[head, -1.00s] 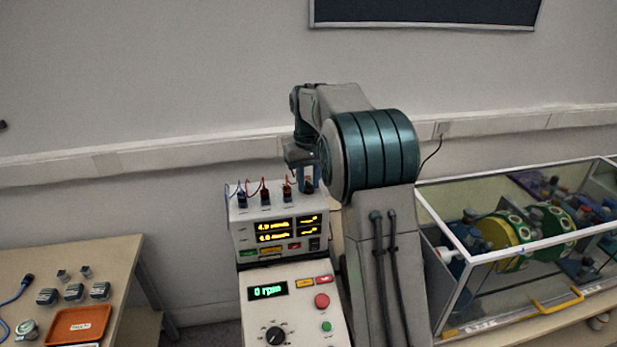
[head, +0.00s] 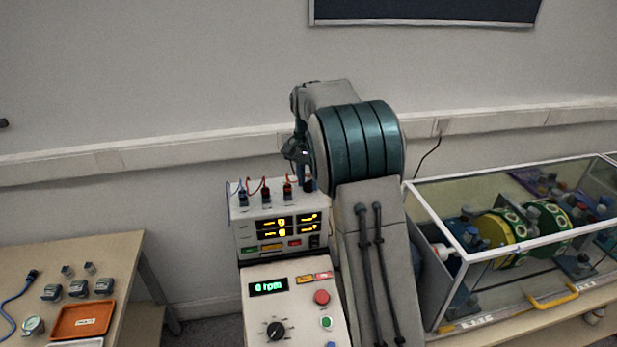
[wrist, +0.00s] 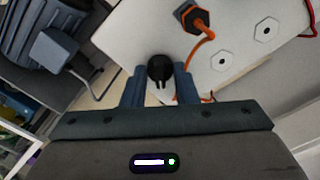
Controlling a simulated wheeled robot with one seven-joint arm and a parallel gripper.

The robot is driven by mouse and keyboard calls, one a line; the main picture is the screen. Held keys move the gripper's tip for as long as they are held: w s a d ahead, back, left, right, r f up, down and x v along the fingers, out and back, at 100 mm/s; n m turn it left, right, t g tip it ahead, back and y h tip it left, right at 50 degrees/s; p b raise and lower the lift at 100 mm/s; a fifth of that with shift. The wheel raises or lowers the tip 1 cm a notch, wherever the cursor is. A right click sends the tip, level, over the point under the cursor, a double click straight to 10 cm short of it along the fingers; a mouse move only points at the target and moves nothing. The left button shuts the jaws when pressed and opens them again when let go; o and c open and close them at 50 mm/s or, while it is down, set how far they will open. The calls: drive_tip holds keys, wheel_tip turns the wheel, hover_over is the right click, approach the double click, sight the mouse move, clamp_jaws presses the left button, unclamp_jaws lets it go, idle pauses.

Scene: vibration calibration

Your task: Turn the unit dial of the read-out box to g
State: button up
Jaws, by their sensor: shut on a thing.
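The read-out box (head: 245,240) is a pale box standing behind the rpm control panel. Its two yellow displays (head: 274,228) show the letter g after small characters too blurred to read. The black unit dial (wrist: 160,68) is on its top face, at the right end of the row of plugs in the head view. My gripper (wrist: 160,82) points down at the box top, with its two blue fingers on either side of the dial and shut on it. The dial's markings cannot be made out.
Plugs with blue, red and orange leads (head: 266,192) stand on the box top beside the dial; the orange plug (wrist: 196,20) is nearest. The control panel (head: 300,300) reads 0 rpm. A clear-walled rotor case (head: 440,310) stands right. A table with an orange tray (head: 82,320) stands left.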

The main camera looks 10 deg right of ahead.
sight(309, 182)
drive_tip(key=shift+m, duration=0.4)
drive_tip(key=o, duration=1)
wheel_tip(309, 182, up, 14)
drive_tip(key=shift+b, duration=0.3)
drive_tip(key=shift+s, duration=0.1)
